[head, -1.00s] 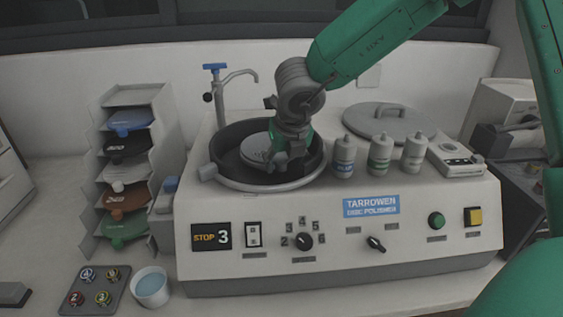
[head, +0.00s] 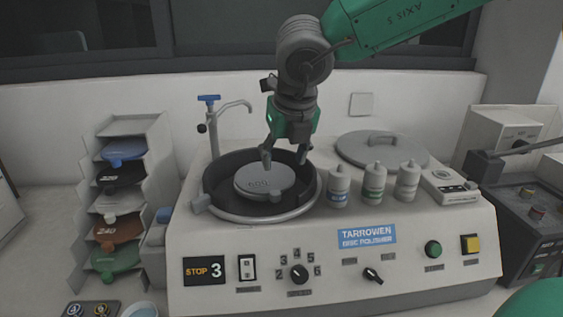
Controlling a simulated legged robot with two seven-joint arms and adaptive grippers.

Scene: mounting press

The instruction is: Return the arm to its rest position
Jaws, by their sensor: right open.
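My right gripper (head: 284,156) hangs fingers-down over the polisher's bowl, its green arm coming in from the upper right. Its fingers are apart and nothing shows between them. The grey disc (head: 264,182) lies flat in the dark bowl of the disc polisher (head: 225,238), just below the fingertips. Whether the fingertips touch the disc I cannot tell. My left gripper is out of view.
A rack (head: 150,190) of coloured discs and a blue-handled tap (head: 209,125) stand left of the bowl. Three bottles (head: 373,182), a round lid (head: 365,152) and a small device (head: 449,187) sit right of it. A grey machine (head: 535,215) stands at the far right.

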